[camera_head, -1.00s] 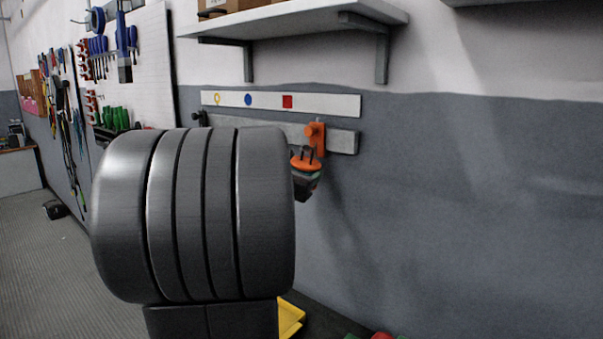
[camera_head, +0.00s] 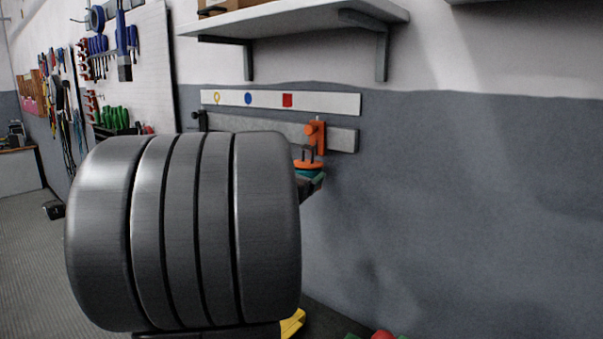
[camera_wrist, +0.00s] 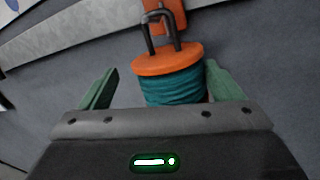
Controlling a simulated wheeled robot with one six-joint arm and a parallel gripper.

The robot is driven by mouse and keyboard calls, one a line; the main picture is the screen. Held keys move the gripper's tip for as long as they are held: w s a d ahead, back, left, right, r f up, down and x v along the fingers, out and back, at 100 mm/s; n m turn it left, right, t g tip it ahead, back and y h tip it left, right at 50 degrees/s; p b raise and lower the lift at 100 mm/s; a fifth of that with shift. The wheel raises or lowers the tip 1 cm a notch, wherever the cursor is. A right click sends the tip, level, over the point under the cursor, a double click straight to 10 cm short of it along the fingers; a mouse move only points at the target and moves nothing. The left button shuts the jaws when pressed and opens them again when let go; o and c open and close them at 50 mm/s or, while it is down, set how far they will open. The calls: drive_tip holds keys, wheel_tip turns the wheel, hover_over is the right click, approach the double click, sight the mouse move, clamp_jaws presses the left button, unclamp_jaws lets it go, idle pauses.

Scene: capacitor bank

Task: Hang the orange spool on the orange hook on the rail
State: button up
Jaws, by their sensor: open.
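The orange spool (camera_head: 308,165), wound with teal cord, is upright just below the orange hook (camera_head: 317,135) on the grey rail (camera_head: 343,140). In the wrist view the spool (camera_wrist: 168,62) has a dark wire loop on top, which overlaps the orange hook (camera_wrist: 172,20). I cannot tell whether the loop is seated over the hook's peg. My gripper (camera_wrist: 161,68) is open, with its green fingers on either side of the spool. There is a clear gap at the left finger; the right finger is close to the spool. In the head view my arm hides most of the gripper.
A label strip (camera_head: 325,102) with a yellow mark, a blue circle and a red square runs above the rail. A black hook (camera_head: 200,120) is at the rail's left end. A shelf (camera_head: 290,20) juts out above. The wall right of the rail is clear.

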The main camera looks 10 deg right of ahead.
drive_tip(key=b+v, duration=0.2)
drive_tip(key=v, duration=1)
drive_tip(key=shift+b, duration=0.35)
drive_tip(key=shift+w, duration=0.1)
drive_tip(key=p+x, duration=0.4)
drive_tip(key=x, duration=1)
drive_tip(key=shift+r, duration=0.1)
drive_tip(key=shift+s+a, duration=0.1)
drive_tip(key=shift+s, duration=0.15)
drive_tip(key=shift+a, duration=0.1)
